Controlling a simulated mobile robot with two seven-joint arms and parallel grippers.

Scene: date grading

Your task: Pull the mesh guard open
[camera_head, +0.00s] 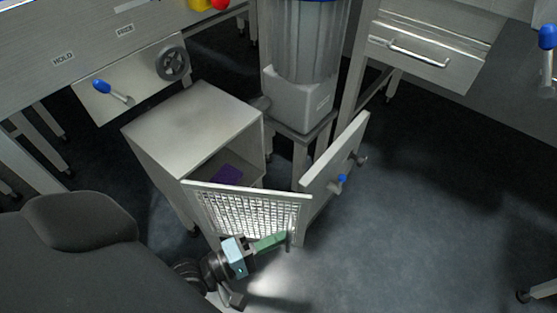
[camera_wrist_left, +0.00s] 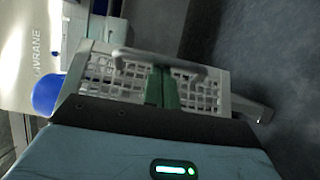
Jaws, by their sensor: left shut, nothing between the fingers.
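The mesh guard (camera_head: 245,212) is a metal-framed panel of wire grid. It stands swung out at an angle from the front of a grey cabinet (camera_head: 200,118), leaving a gap into the inside. My left gripper (camera_head: 284,238) is at the guard's lower right, near its bar handle; its green fingers are shut with nothing between them. In the left wrist view the fingers (camera_wrist_left: 162,86) overlap the mesh guard (camera_wrist_left: 102,70), near the handle (camera_wrist_left: 158,57). I cannot tell whether they touch it. My right gripper is not in view.
A solid door panel (camera_head: 325,176) with a blue-tipped latch (camera_head: 341,180) stands close to the guard's right edge. A purple item (camera_head: 227,174) lies inside the cabinet. A clear-walled machine (camera_head: 300,90) stands behind. The floor at right (camera_head: 430,220) is free.

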